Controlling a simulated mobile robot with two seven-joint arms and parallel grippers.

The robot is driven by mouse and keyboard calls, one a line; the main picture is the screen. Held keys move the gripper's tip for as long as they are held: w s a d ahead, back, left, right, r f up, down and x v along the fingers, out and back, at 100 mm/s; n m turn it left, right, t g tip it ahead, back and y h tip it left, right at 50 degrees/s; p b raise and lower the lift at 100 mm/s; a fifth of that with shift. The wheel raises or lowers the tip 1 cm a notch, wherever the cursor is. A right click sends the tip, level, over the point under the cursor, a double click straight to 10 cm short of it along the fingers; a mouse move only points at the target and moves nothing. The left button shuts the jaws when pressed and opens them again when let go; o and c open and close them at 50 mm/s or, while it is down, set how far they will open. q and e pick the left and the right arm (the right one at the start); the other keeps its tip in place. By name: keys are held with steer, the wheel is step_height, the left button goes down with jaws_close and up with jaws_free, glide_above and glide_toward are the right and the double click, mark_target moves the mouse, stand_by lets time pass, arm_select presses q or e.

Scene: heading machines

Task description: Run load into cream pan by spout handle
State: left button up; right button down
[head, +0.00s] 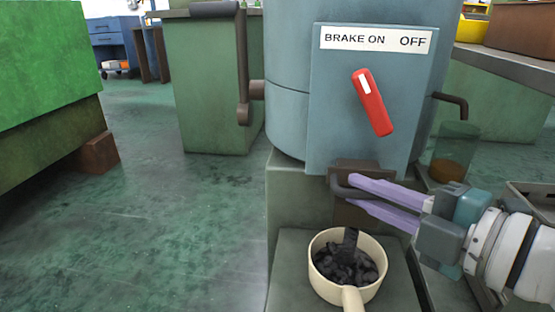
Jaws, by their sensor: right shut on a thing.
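The cream pan (317,276) stands on a low grey-green ledge below the blue-grey machine (290,70). Dark lumps (345,268) lie in it, and one dark piece sticks up at its back rim. The pan's handle points toward me. The brown spout handle (338,188) juts from the spout at the machine's foot, above and behind the pan. My right gripper (353,190) reaches in from the right with its purple fingers shut on the spout handle. The fingers hide part of the handle. My left gripper is not in view.
A red lever (373,103) sits on the machine's front panel under a "BRAKE ON / OFF" label (375,40), its white-marked end up and left. A clear jar (454,150) with brown contents stands right of the machine. Open green floor (170,220) lies to the left.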

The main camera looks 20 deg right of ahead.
steer(key=c, duration=1.2)
jaws_free()
steer(key=shift+s+d, duration=0.1)
steer(key=shift+s, duration=0.15)
steer(key=p+v, duration=0.2)
steer(key=v, duration=0.7)
steer(key=shift+s+r, duration=0.1)
steer(key=shift+s, duration=0.1)
